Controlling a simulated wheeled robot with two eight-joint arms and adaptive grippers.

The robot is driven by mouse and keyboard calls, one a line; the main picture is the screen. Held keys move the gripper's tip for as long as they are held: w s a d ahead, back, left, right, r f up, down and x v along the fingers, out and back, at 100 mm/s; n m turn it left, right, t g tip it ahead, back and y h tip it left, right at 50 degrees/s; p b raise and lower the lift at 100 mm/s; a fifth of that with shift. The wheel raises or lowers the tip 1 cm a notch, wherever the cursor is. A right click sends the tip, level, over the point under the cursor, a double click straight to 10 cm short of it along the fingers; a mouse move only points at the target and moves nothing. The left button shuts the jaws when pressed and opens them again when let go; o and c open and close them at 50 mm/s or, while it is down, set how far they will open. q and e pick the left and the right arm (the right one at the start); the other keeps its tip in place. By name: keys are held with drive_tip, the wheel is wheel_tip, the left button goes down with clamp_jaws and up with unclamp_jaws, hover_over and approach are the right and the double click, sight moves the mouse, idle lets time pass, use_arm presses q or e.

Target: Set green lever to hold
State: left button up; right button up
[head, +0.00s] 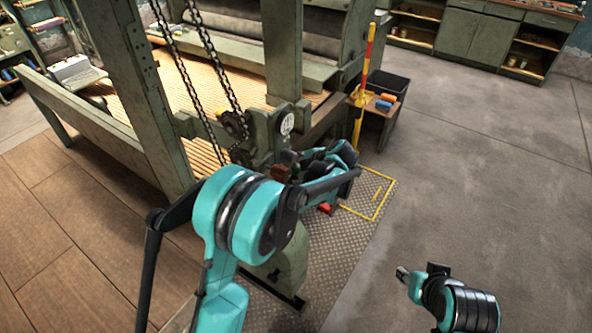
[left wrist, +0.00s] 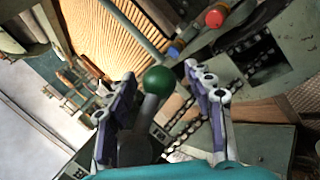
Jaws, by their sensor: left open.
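The green lever shows in the left wrist view as a green ball knob (left wrist: 158,82) on a dark shaft. My left gripper (left wrist: 160,75) is open, with one finger on each side of the knob and shaft; I cannot tell whether either finger touches. In the head view my left gripper (head: 338,165) is at the side of the loom's green frame (head: 285,122), and the arm and gripper hide the green knob there. The lever's position marks are not readable. My right gripper (head: 408,279) is low at the right, over bare floor, too small to judge.
A red knob (left wrist: 216,17) and a smaller blue knob (left wrist: 174,52) are near the lever in the left wrist view. Chains (head: 210,70) hang on the loom. A yellow-and-red post (head: 363,85) stands beside a small table (head: 379,117). The concrete floor at right is clear.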

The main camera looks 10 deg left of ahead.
use_arm(q)
drive_tip(key=v, duration=1.1)
drive_tip(key=shift+s+d, duration=0.1)
